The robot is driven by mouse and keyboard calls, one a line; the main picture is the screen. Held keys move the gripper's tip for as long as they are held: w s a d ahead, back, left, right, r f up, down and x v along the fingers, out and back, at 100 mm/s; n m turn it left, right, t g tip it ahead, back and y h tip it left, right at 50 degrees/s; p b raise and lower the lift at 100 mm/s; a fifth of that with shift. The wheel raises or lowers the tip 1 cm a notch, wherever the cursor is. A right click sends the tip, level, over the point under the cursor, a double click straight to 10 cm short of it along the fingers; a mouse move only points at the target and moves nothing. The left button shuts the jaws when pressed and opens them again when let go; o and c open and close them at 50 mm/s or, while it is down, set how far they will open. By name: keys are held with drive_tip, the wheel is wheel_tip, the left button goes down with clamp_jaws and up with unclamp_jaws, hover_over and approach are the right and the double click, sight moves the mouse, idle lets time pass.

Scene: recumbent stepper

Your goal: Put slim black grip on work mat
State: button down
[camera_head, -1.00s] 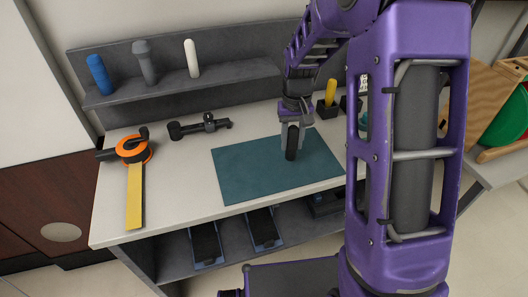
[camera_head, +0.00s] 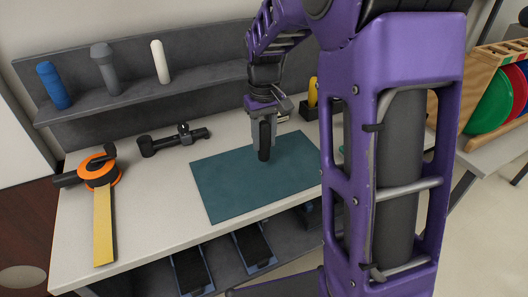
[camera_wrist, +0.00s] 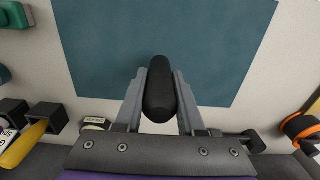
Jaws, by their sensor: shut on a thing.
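The slim black grip (camera_head: 264,142) is held upright between the fingers of my gripper (camera_head: 263,122), which is shut on it. In the head view its lower end is over the teal work mat (camera_head: 224,185), near the mat's back edge. In the wrist view the black grip (camera_wrist: 160,88) sits between the two grey fingers of my gripper (camera_wrist: 160,100), with the mat (camera_wrist: 95,45) beyond it. I cannot tell whether the grip's lower end touches the mat.
A shelf behind holds blue (camera_head: 53,86), grey (camera_head: 106,70) and white (camera_head: 160,62) grips. A black bracket part (camera_head: 174,139) and an orange-ringed part with a yellow strip (camera_head: 104,225) lie left of the mat. My purple arm hides the bench's right side.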

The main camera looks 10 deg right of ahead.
sight(264, 122)
drive_tip(key=shift+f, duration=1.7)
drive_tip(key=shift+f+b, duration=0.15)
drive_tip(key=shift+b, duration=0.15)
drive_tip(key=c, duration=0.5)
unclamp_jaws()
wheel_tip(264, 122, up, 12)
drive_tip(key=shift+r+p, duration=0.15)
drive_tip(key=shift+p, duration=1.05)
